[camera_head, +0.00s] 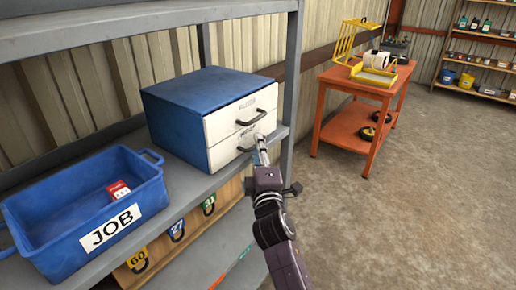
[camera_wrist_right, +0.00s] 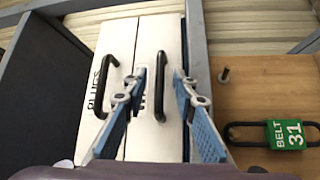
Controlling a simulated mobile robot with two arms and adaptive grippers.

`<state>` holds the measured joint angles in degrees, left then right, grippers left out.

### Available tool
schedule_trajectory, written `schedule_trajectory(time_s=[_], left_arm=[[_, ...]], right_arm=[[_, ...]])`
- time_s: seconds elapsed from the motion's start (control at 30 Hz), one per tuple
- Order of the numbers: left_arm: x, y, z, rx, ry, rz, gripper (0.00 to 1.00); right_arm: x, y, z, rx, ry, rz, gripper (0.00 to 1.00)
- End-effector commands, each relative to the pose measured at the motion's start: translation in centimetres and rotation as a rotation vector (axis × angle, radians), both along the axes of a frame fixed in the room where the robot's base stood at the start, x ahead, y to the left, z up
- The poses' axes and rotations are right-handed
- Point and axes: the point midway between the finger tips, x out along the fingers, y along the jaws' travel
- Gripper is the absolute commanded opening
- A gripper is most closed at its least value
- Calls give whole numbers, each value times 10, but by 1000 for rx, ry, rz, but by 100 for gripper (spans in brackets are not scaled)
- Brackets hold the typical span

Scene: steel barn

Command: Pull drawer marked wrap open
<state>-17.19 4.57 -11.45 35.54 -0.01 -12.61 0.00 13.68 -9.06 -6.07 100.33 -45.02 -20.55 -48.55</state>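The blue cabinet (camera_head: 185,110) stands on the shelf with two white drawer fronts, both looking shut. The lower drawer (camera_head: 225,153) has a dark label, partly hidden and hard to read, and a black handle (camera_head: 246,149). The upper drawer (camera_head: 240,112) has its own black handle (camera_head: 251,118); its label reads PLUGS in the wrist view. My right gripper (camera_head: 261,150) is at the lower drawer's front. My left gripper is out of view.
A blue JOB bin (camera_head: 125,217) with a red and white box (camera_head: 118,190) stands left on the shelf. Numbered tags hang on a wooden board (camera_head: 155,255) below. A grey shelf post (camera_head: 290,90) rises close beside the cabinet. An orange cart (camera_head: 365,85) stands behind right.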

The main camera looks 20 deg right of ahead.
Motion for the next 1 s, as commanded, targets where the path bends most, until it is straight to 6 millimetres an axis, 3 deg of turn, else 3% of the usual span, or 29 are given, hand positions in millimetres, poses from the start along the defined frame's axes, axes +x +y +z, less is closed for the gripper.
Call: schedule_trajectory(time_s=[0.1,0.33,0.77,1.0], left_arm=[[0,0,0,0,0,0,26],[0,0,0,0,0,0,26],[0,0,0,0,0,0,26],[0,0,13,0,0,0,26]], right_arm=[[0,0,0,1,0,0,26],[0,0,0,0,0,0,1],[-1,0,0,0,1,0,0],[-17,-13,1,-1,4,-1,0]])
